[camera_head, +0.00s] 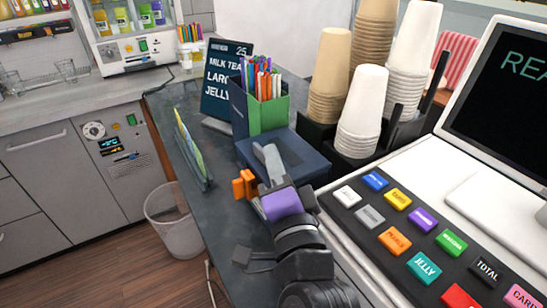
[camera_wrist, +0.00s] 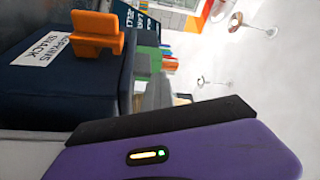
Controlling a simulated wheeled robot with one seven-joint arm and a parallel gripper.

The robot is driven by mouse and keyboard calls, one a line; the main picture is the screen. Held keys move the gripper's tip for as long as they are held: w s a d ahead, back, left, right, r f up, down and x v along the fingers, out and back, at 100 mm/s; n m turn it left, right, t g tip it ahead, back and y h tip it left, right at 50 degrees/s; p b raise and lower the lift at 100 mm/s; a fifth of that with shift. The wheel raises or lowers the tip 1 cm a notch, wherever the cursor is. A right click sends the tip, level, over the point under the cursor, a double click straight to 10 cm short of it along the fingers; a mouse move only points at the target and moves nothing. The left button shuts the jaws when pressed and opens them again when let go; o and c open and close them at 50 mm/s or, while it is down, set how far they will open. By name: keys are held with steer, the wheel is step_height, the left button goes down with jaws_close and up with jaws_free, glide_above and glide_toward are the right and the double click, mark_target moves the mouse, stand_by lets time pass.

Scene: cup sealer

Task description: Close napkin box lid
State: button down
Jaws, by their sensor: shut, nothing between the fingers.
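The dark blue napkin box (camera_head: 306,153) stands on the dark counter, in front of the green straw holder. Its top looks flat and level in the head view, but my gripper covers its near side, so I cannot tell whether the lid is fully down. In the wrist view a dark blue box face (camera_wrist: 40,88) with a white printed label fills the left. My gripper (camera_head: 264,152), with a purple body, is shut and empty, its grey fingers over the box's near left part. An orange piece (camera_head: 244,184) shows just left of it; what it is fixed to is unclear.
The green holder (camera_head: 268,113) with colored straws and a menu sign (camera_head: 225,80) stand behind. Cup stacks (camera_head: 362,115) and the register (camera_head: 420,225) crowd the right. A leaflet stand (camera_head: 193,150) is at the left counter edge. A waste bin (camera_head: 174,220) stands below.

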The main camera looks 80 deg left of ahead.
steer(key=shift+s+f, duration=0.25)
steer(key=shift+f, duration=0.45)
steer(key=shift+d+f, duration=0.1)
steer(key=d+b, duration=0.1)
steer(key=d, duration=0.6)
steer(key=shift+w+d+r+b, duration=0.2)
steer(key=shift+d+b, duration=0.1)
steer(key=shift+b, duration=0.05)
